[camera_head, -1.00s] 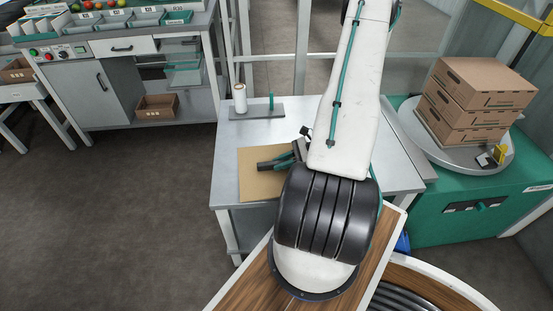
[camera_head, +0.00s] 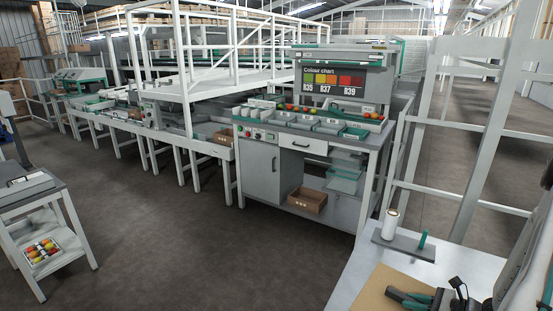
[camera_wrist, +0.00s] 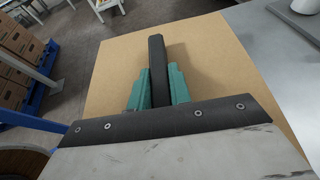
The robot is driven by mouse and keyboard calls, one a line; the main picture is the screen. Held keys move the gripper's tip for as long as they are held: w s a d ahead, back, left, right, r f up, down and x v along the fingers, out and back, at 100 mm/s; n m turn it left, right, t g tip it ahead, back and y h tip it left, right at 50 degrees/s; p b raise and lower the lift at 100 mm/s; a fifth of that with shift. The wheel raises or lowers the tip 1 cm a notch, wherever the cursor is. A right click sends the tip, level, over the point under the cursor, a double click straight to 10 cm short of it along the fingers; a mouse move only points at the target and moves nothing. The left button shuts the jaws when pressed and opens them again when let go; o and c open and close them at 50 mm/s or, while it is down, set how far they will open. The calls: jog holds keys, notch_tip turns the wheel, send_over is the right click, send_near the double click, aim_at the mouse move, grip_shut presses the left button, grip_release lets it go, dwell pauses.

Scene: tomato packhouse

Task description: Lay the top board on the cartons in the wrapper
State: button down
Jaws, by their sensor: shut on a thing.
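The top board (camera_wrist: 115,65) is a flat tan sheet at the grey table; it also shows at the bottom right of the head view (camera_head: 372,296). In the wrist view my gripper (camera_wrist: 158,75) has its teal jaws closed on a dark upright bar over the middle of the board, which looks like the board's grip. In the head view my gripper (camera_head: 410,298) is low over the board, partly cut off by the frame edge. I cannot tell whether the board touches the table. The wrapper and its cartons are out of both current views.
The grey table (camera_head: 350,275) carries a white roll (camera_head: 390,224) on a grey stand behind the board. A sorting bench (camera_head: 262,170) with trays and a colour chart stands beyond. A small table (camera_head: 45,215) is at left. Open floor lies between.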

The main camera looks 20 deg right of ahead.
notch_tip(320, 180, up, 4)
send_over(380, 284)
jog(key=shift+a+f, duration=0.1)
jog(key=shift+f, duration=0.1)
jog(key=w+a+r+n+g+y, duration=0.1)
jog(key=w+a+r, duration=0.25)
jog(key=a, duration=0.45)
jog(key=w+a+r+n+g+y, duration=0.1)
jog(key=w+a+r, duration=0.1)
jog(key=w+a, duration=0.4)
jog(key=w+a+r+n+g+y, duration=0.1)
jog(key=w+a+r+n, duration=0.15)
jog(key=a, duration=0.65)
jog(key=w+r+m+t+h, duration=0.3)
jog(key=r+m+h, duration=0.3)
jog(key=r, duration=0.7)
jog(key=shift+m+t+h, duration=0.4)
jog(key=shift+m+t, duration=0.4)
jog(key=shift+m, duration=0.25)
